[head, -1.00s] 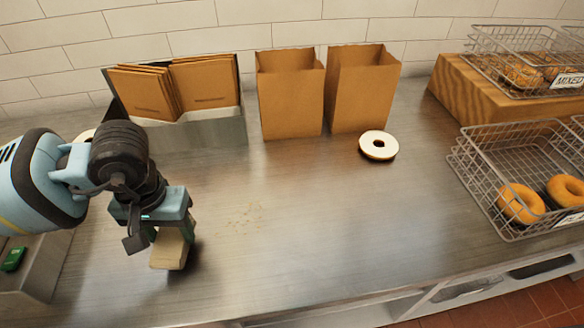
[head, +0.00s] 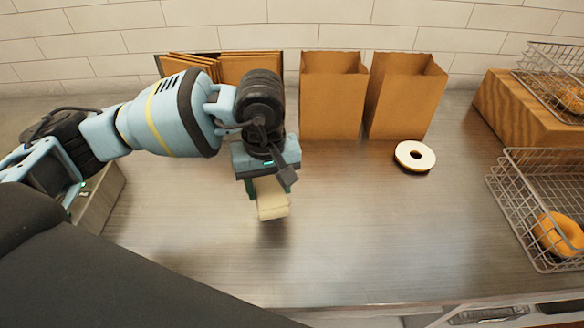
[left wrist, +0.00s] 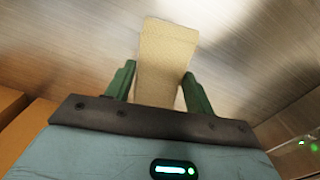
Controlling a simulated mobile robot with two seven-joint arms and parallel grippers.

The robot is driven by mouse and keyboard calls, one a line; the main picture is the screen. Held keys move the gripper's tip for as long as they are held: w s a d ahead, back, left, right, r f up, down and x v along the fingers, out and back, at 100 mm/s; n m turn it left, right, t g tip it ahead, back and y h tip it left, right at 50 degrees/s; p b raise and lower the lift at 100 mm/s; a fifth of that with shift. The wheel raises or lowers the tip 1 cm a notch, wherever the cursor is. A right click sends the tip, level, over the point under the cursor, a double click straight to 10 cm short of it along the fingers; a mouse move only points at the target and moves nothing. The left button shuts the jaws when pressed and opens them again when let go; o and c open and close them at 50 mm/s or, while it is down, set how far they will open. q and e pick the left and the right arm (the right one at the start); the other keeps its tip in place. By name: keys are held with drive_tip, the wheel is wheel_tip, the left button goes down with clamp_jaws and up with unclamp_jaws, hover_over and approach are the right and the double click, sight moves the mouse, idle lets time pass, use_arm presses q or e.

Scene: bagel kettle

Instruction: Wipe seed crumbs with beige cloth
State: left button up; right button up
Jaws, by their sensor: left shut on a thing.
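My left gripper (head: 270,188) reaches over the middle-left of the steel counter (head: 350,235), pointing down. It is shut on the beige cloth (head: 272,209), a folded pad whose lower end is at or just above the counter; I cannot tell if it touches. In the left wrist view, the cloth (left wrist: 166,52) sits between the green fingers (left wrist: 159,86) and extends past them. No seed crumbs can be made out now; the patch where they lay is around the cloth and partly hidden by it. My right gripper is not in view.
Two open paper bags (head: 333,97) (head: 403,97) stand behind the gripper. A white-topped bagel (head: 415,156) lies in front of the right bag. A wire basket (head: 520,210) with bagels is at the right. The counter between the cloth and basket is clear.

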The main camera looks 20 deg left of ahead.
use_arm(q)
drive_tip(key=shift+w+d+r+n, duration=0.4)
drive_tip(key=shift+w+d+n, duration=0.15)
drive_tip(key=shift+n, duration=0.55)
drive_tip(key=shift+w+d+r+n, duration=0.4)
drive_tip(key=shift+w+d+n, duration=0.15)
drive_tip(key=shift+n, duration=0.55)
drive_tip(key=shift+w+d+r+n, duration=0.45)
drive_tip(key=shift+d+n, duration=0.15)
drive_tip(key=shift+n, duration=0.5)
drive_tip(key=shift+f, duration=0.1)
